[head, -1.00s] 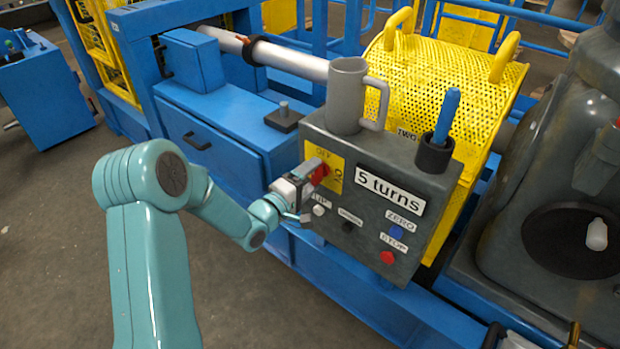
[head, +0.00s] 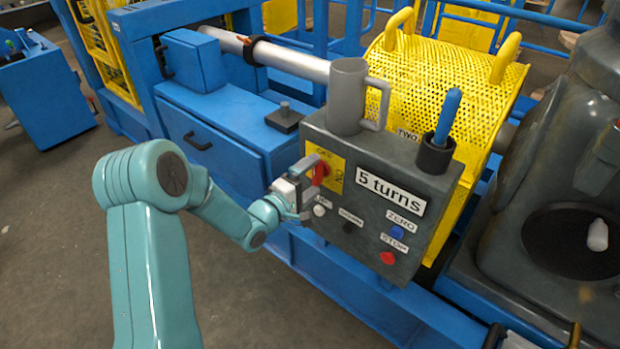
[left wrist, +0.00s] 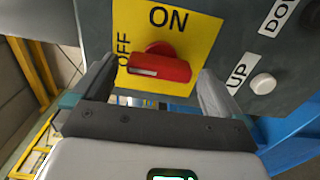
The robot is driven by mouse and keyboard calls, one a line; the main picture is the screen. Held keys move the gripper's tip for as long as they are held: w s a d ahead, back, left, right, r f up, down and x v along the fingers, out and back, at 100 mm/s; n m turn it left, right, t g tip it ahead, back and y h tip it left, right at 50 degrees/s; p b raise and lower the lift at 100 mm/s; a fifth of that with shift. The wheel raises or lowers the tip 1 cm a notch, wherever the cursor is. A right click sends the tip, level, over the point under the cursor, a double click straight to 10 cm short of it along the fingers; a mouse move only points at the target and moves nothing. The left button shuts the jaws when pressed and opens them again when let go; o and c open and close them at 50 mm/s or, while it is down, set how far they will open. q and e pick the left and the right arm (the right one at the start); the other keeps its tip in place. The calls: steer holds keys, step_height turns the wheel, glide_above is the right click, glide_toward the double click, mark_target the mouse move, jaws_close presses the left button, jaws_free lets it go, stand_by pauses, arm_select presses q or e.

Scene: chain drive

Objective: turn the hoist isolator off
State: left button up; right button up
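The hoist isolator is a red rotary handle (head: 320,173) on a yellow plate (head: 336,181) marked OFF and ON, on the front of the grey control box. In the left wrist view the red handle (left wrist: 160,67) lies lengthwise across the picture. Its end with the white stripe points left, toward the OFF label; ON is above it. My left gripper (head: 311,187) is open at the plate. Its two fingers stand apart on either side of the handle, with gaps visible in the wrist view. My right gripper is not in view.
The grey box (head: 365,232) also carries UP, DOWN, ZERO and STOP buttons and a "5 turns" label (head: 390,190). The white UP button (left wrist: 262,83) is close to my right-hand finger in the wrist view. A grey mug (head: 346,100) and a blue pen (head: 447,116) in a holder stand on top.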

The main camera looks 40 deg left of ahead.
arm_select(q)
steer(key=s+a, duration=0.1)
steer(key=s, duration=1.5)
steer(key=shift+s, duration=0.15)
steer(key=shift+a, duration=0.1)
